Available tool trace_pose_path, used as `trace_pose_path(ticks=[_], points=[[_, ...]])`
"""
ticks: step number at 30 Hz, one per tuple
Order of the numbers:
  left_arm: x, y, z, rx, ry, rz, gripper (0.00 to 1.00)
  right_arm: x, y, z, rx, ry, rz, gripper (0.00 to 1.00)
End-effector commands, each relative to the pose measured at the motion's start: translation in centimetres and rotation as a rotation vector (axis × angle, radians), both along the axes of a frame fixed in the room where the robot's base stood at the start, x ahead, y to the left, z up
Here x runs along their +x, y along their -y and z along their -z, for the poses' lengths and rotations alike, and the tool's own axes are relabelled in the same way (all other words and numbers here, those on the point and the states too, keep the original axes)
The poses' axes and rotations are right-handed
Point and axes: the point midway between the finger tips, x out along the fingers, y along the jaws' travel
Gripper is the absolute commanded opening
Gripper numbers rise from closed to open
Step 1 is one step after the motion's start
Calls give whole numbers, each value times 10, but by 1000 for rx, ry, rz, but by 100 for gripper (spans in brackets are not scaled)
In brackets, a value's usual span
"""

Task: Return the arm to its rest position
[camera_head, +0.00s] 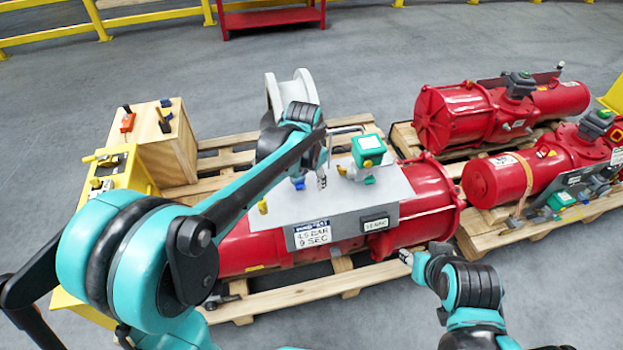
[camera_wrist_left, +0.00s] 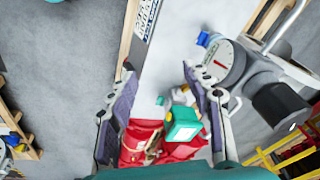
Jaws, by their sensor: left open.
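My left arm (camera_head: 255,190) reaches in from the left over the red valve actuator (camera_head: 430,200). Its gripper (camera_head: 312,178) is above the grey panel on the actuator, left of a green-and-white box (camera_head: 368,150). In the left wrist view the two fingers stand apart and my left gripper (camera_wrist_left: 160,70) is open, with nothing between the tips. The green box (camera_wrist_left: 183,124) shows beyond the fingers, and a round gauge (camera_wrist_left: 218,62) is beside the right finger. My right gripper (camera_head: 406,258) is low at the actuator's front right; its finger opening is too small to tell.
The actuator lies on a wooden pallet (camera_head: 300,298). A wooden box (camera_head: 150,140) with tools and a yellow stand (camera_head: 125,170) are on the left. More red actuators (camera_head: 490,110) lie on pallets at right. Yellow railings (camera_head: 150,17) and open floor are behind.

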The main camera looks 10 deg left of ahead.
Motion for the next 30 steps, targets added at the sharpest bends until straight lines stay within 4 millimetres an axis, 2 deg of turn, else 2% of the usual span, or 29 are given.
trace_pose_path(ticks=[16,20,23,27,30], points=[[-1,-1,-1,-1,3,-5,50,0,0,0,0,0,0,40],[-10,-6,-8,-8,17,-29,50,0,0,0,0,0,0,40],[-30,-18,-21,-23,46,-83,50,0,0,0,0,0,0,40],[-74,-40,-42,-61,115,-201,50,0,0,0,0,0,0,40],[-108,-54,-50,-93,167,-290,50,0,0,0,0,0,0,40]])
